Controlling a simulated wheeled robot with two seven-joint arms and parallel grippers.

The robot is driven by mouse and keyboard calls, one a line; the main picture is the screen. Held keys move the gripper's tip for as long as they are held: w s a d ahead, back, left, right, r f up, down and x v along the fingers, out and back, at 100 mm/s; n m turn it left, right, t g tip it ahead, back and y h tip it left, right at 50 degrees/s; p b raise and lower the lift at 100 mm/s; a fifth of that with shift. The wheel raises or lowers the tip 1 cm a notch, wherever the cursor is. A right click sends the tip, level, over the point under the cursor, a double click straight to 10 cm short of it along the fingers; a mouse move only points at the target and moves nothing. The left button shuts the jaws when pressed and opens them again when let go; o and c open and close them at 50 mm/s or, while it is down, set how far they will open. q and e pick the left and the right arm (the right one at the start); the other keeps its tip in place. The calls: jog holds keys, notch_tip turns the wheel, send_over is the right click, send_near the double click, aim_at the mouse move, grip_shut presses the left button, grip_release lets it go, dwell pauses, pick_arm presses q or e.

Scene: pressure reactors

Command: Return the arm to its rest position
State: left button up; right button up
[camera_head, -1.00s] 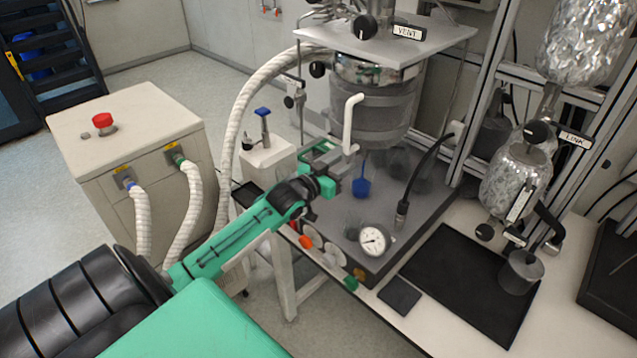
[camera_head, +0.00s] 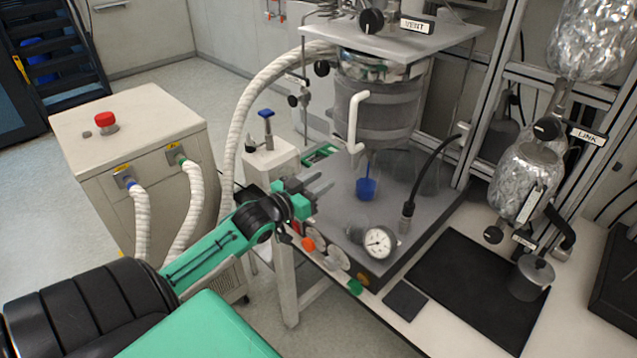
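My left arm comes in from the lower left. My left gripper (camera_head: 318,184) is over the front left edge of the grey reactor base plate (camera_head: 424,221). Its two dark fingers are spread apart with nothing seen between them, and they point toward the reactor vessel (camera_head: 380,110). A blue-handled item (camera_head: 366,187) stands on the plate, to the right of the fingers and apart from them. My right gripper is not in view.
A pressure gauge (camera_head: 379,241) and coloured knobs (camera_head: 309,245) sit at the plate's front. A white valve box (camera_head: 271,160) stands behind the gripper. A beige cabinet with a red button (camera_head: 105,119) and hoses is left. A black mat (camera_head: 470,280) lies right.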

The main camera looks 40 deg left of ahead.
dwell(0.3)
pick_arm(q)
jog(key=s+d+f+g, duration=1)
jog(key=s+d+f, duration=0.5)
jog(key=s+f, duration=0.15)
jog(key=s+d+f+m+g+y, duration=0.1)
jog(key=s+d+g, duration=0.15)
jog(key=s, duration=0.25)
jog(key=s+d+f+g, duration=0.2)
jog(key=s+d, duration=0.1)
jog(key=s, duration=0.3)
notch_tip(320, 180, down, 31)
jog(key=g, duration=0.1)
jog(key=s+a+f+g, duration=0.1)
jog(key=s+a+f, duration=0.2)
jog(key=s+f, duration=1.5)
jog(key=shift+s+f+m, duration=0.3)
jog(key=shift+s+f, duration=0.1)
jog(key=shift+s, duration=0.35)
